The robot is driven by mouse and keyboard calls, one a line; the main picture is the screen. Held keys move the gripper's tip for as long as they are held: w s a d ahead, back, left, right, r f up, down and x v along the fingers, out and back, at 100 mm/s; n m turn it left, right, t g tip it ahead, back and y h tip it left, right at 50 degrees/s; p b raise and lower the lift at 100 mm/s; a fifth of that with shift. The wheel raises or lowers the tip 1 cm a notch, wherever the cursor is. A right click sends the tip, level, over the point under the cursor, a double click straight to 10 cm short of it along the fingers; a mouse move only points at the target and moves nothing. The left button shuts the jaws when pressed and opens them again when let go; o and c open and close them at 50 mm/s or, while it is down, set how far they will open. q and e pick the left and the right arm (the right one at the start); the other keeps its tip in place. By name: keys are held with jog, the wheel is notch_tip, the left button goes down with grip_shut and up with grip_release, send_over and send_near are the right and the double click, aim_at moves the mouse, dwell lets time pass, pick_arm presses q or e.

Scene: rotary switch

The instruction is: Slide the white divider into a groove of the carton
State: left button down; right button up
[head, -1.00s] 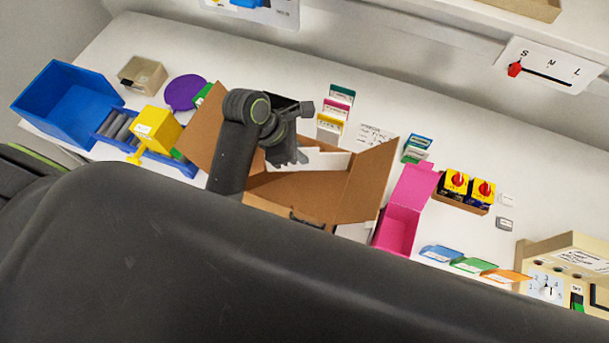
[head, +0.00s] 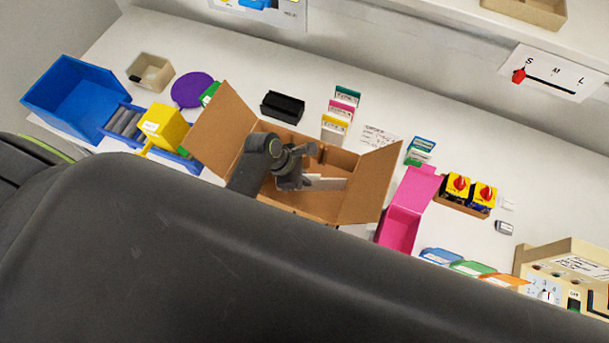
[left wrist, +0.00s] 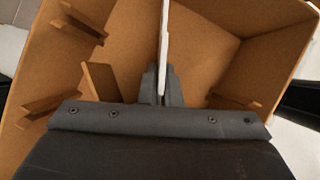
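The open brown carton (head: 362,188) stands mid-table with its flaps spread. My left gripper (head: 290,182) is inside its opening, shut on the white divider (head: 325,184). In the left wrist view the divider (left wrist: 164,38) stands edge-on between the fingertips (left wrist: 160,84), over the carton interior (left wrist: 205,50). Brown ribs (left wrist: 82,22) that form grooves stick out from the carton walls, some at left and one rib (left wrist: 236,102) at right. The divider's lower edge is hidden, so I cannot tell whether it sits in a groove. My right gripper is not in view.
A black holder (head: 282,106) stands behind the carton. Coloured boxes (head: 340,112) stand behind it too. A pink box (head: 400,225) is close at right; a yellow bin (head: 165,127) and blue rack (head: 125,122) are at left. Bare table lies at the back.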

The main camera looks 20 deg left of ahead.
pick_arm(q)
jog(key=c, duration=1.6)
grip_release()
jog(key=b+v, duration=0.1)
jog(key=v, duration=1.1)
jog(key=shift+f, duration=0.1)
